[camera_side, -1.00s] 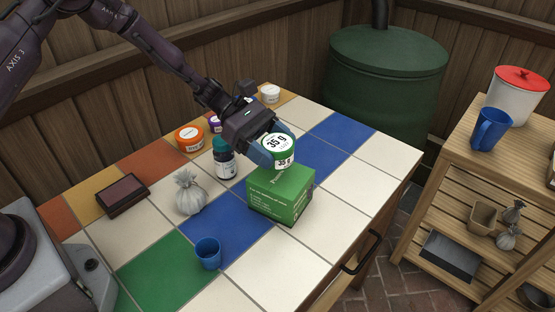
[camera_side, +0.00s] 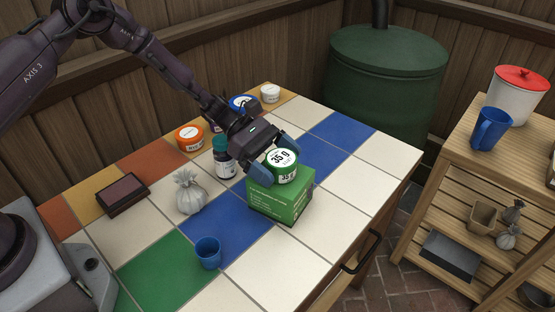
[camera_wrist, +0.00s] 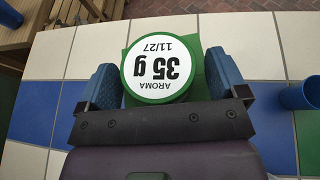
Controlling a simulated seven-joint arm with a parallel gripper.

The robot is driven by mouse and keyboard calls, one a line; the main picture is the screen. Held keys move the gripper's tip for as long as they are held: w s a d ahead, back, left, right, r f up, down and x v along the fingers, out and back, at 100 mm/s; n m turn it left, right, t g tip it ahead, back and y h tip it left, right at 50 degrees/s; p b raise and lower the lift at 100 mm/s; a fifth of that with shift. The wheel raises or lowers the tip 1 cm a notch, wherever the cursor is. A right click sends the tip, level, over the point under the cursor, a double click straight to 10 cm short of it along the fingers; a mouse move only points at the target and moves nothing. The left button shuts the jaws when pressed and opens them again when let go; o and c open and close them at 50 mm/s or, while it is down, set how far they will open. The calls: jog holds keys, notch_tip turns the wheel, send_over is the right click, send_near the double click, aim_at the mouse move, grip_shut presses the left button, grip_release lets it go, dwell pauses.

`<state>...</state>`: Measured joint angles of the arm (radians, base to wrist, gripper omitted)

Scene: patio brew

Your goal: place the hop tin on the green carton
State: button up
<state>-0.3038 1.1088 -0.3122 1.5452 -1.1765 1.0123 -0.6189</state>
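My gripper (camera_side: 275,162) is open around the tin. A gap shows between the tin and the right finger in the wrist view; the left finger is close to the tin, and I cannot tell whether it touches.
A teal-capped bottle (camera_side: 223,160) and a grey sack (camera_side: 189,193) stand left of the carton. A blue cup (camera_side: 208,252) is in front. Orange (camera_side: 190,138), blue (camera_side: 240,103) and white (camera_side: 270,93) tins stand along the back. White tiles right of the carton are clear.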

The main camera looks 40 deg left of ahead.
jog(key=shift+a+r, duration=0.1)
jog(key=shift+r, duration=0.1)
jog(key=v, duration=1.2)
jog(key=s+d+r+m+g+y, duration=0.2)
jog(key=s+r+m+y, duration=0.65)
jog(key=r, duration=0.45)
jog(key=s+a+r+m+t+y, duration=0.1)
jog(key=s+r+m+t+y, duration=0.1)
jog(key=s+m, duration=0.3)
jog(key=s+a+r+m+t+y, duration=0.2)
jog(key=s+r+m, duration=0.3)
jog(key=s, duration=0.7)
jog(key=shift+s+r+m+t+y, duration=0.2)
jog(key=shift+m+t+y, duration=0.25)
jog(key=shift+t, duration=0.45)
